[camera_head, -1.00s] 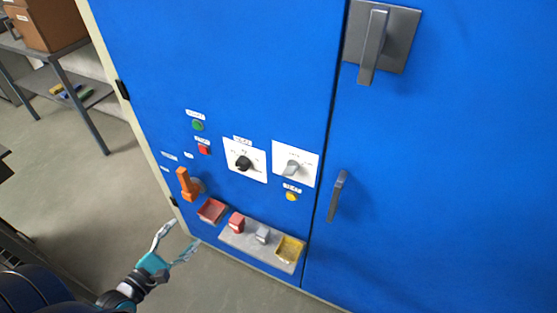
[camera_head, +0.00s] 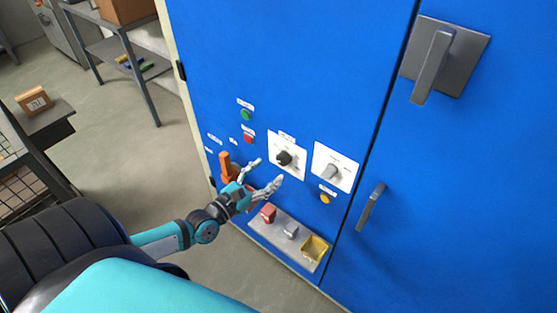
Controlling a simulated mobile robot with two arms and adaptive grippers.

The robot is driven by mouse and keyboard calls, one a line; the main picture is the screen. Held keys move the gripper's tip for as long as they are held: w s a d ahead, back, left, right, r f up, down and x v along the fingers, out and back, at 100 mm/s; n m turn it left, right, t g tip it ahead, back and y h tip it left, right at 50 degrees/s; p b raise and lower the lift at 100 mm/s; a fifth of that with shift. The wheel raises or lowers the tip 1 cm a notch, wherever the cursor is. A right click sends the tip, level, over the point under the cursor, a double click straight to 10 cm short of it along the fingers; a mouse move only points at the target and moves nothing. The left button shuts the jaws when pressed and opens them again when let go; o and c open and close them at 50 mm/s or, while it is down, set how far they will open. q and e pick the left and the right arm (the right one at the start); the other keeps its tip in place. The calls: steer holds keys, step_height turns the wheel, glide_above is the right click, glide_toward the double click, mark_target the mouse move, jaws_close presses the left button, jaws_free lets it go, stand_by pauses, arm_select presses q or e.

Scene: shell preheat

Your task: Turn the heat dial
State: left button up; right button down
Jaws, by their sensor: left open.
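A white plate with a black round knob (camera_head: 285,158) sits on the blue cabinet door. To its right is a second white plate with a grey knob (camera_head: 329,171). Their labels are too small to read, so I cannot tell which is the heat dial. My left gripper (camera_head: 266,174) is open and empty, with its fingers spread just left of and below the black knob. It appears apart from the knob. My right gripper is not in view.
An orange lever (camera_head: 225,163) is partly behind my left gripper. A green button (camera_head: 246,115), a red button (camera_head: 248,139) and a yellow button (camera_head: 325,198) are nearby. A ledge (camera_head: 263,231) below holds a red block, a grey block and a yellow tray (camera_head: 314,249). Large handles are on the right door.

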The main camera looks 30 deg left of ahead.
mark_target(280, 162)
arm_select(q)
steer(key=w, duration=0.5)
steer(key=shift+w+d+p, duration=0.25)
steer(key=shift+d+p, duration=0.1)
steer(key=shift+d, duration=0.05)
steer(key=shift+c, duration=0.4)
steer(key=c, duration=1.1)
